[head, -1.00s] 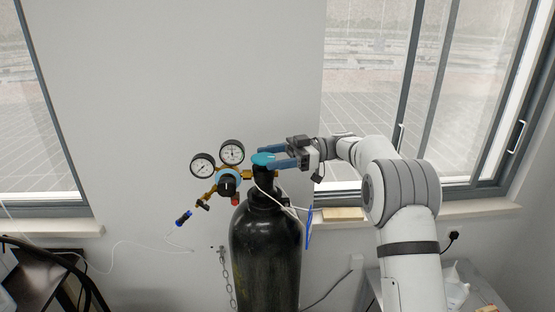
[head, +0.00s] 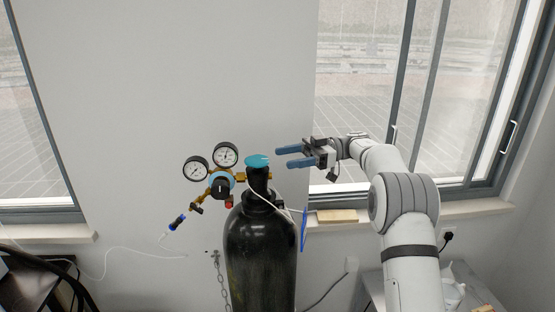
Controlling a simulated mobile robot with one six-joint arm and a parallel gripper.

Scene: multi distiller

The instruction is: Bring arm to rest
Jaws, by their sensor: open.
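My gripper (head: 284,157) is in the head view, at the end of my white and grey arm, which reaches in from the lower right. Its two blue fingers point left and are apart, with nothing between them. To the left of the fingertips is the teal valve knob (head: 257,160) on top of a black gas cylinder (head: 262,262). A small gap shows between the fingers and the knob. My arm is still extended, bent at the elbow, in front of the window.
A brass regulator with two gauges (head: 196,169) sticks out left of the cylinder neck. A chain (head: 219,280) hangs beside the cylinder. A blue tag (head: 304,229) hangs at its right. A wooden block (head: 337,215) lies on the window sill. Bare wall is above the knob.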

